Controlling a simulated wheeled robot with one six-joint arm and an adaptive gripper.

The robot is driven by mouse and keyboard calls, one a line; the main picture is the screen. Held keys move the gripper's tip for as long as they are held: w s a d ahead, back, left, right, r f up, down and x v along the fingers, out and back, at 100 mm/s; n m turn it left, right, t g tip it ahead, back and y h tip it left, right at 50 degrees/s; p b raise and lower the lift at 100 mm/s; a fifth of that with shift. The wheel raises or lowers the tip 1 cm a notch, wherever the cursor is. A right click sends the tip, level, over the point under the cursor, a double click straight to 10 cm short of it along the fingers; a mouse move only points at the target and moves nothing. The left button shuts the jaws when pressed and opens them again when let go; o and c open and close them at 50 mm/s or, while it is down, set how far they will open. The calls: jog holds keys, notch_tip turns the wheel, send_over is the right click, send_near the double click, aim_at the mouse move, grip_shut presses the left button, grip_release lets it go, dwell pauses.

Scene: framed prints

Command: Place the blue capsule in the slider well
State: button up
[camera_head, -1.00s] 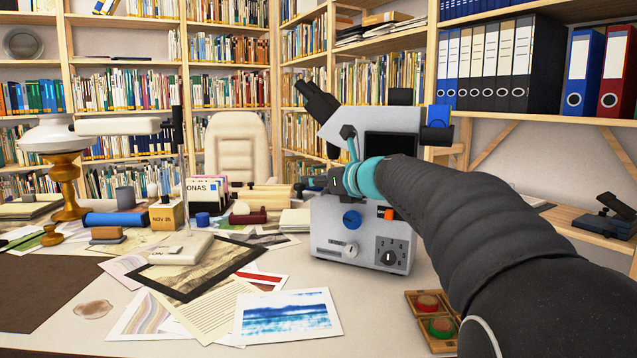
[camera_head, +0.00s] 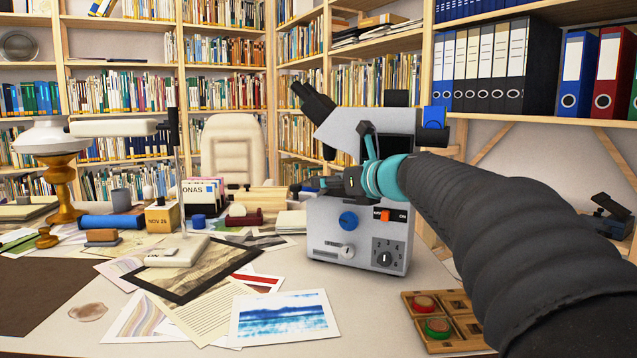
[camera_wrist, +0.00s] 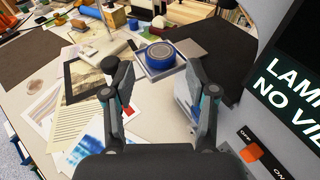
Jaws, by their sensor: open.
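The blue capsule (camera_wrist: 160,56) is a round blue piece with a paler ringed top, seen in the wrist view. It sits inside a square grey-rimmed holder that looks like the slider well (camera_wrist: 143,70); how deep it sits I cannot tell. My gripper (camera_wrist: 154,76) is open, its two dark fingers apart with nothing gripped, and the capsule lies beyond the fingertips. In the head view my gripper (camera_head: 340,183) is at the front of the grey microscope (camera_head: 335,235), and I cannot make out the capsule there.
A wooden tray (camera_head: 461,340) with a red and a green piece is at lower right. Prints and papers (camera_head: 283,317) cover the desk; a lamp (camera_head: 180,250) stands left.

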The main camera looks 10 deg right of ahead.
jog(key=v, duration=0.6)
jog(key=s+a+f+n+g+h, duration=0.1)
jog(key=s+a+f+n+g, duration=0.25)
jog(key=s+f+n, duration=0.35)
jog(key=s+a+f+n+g+h, duration=0.1)
jog(key=s+a+f+n+g, duration=0.1)
jog(key=s+a+f+n, duration=0.45)
jog(key=s+d+f+n+g+h, duration=0.1)
jog(key=s+d+f+n+h, duration=0.1)
jog(key=s+f+n, duration=0.6)
jog(key=s+d+f+n+g+h, duration=0.2)
jog(key=s+f+n, duration=0.6)
jog(key=n, duration=0.1)
jog(key=shift+d+f+h, duration=0.15)
jog(key=shift+d+h, duration=0.05)
jog(key=shift+h, duration=0.1)
jog(key=shift+n, duration=0.25)
